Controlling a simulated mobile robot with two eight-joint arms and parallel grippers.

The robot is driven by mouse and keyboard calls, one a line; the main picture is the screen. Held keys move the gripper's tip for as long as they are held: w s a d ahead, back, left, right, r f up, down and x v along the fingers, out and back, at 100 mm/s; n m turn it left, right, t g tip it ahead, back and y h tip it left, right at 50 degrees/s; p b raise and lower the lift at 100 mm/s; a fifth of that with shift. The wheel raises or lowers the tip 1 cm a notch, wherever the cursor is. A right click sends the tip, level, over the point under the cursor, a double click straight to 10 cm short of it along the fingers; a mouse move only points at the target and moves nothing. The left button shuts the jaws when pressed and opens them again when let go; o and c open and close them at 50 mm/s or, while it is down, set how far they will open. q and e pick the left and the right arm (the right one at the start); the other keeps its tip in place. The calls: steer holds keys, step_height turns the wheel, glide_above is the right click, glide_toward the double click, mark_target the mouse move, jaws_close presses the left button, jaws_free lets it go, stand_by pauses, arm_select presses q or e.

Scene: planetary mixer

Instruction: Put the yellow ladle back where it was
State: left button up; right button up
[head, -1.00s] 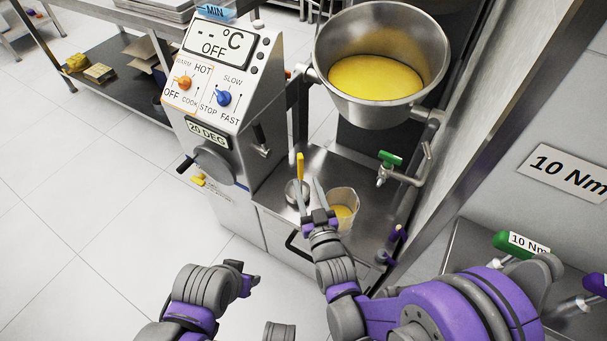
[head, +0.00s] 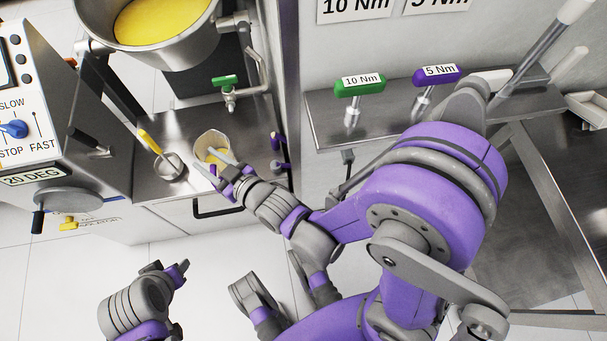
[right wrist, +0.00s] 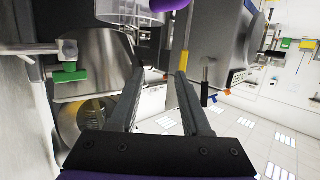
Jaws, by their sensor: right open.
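The yellow ladle (head: 149,141) stands on the steel shelf below the mixing bowl, its yellow handle tilted up and its round metal cup resting on the shelf. Its handle also shows in the right wrist view (right wrist: 185,62), just beyond one finger. My right gripper (head: 211,162) is open and empty, to the right of the ladle and in front of the clear jug (head: 206,140) with yellow contents. The fingers cover part of the jug. My left gripper (head: 180,270) is low at the left, away from the shelf; its jaws are unclear.
The mixing bowl (head: 190,45) with yellow contents hangs above the shelf (head: 147,188). A green-handled valve (head: 226,82) sticks out behind the jug. The mixer control panel (head: 30,110) stands to the left. Green (head: 360,84) and purple (head: 437,76) torque tools stand on the right.

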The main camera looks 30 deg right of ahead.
steer(key=s+d+f+m+g+h, duration=0.2)
steer(key=s+d+m+g+h, duration=0.2)
steer(key=s+d+g, duration=0.6)
steer(key=s+d+h, duration=0.1)
steer(key=s+d, duration=0.7)
steer(key=shift+f+h, duration=0.15)
steer(key=shift+h, duration=0.15)
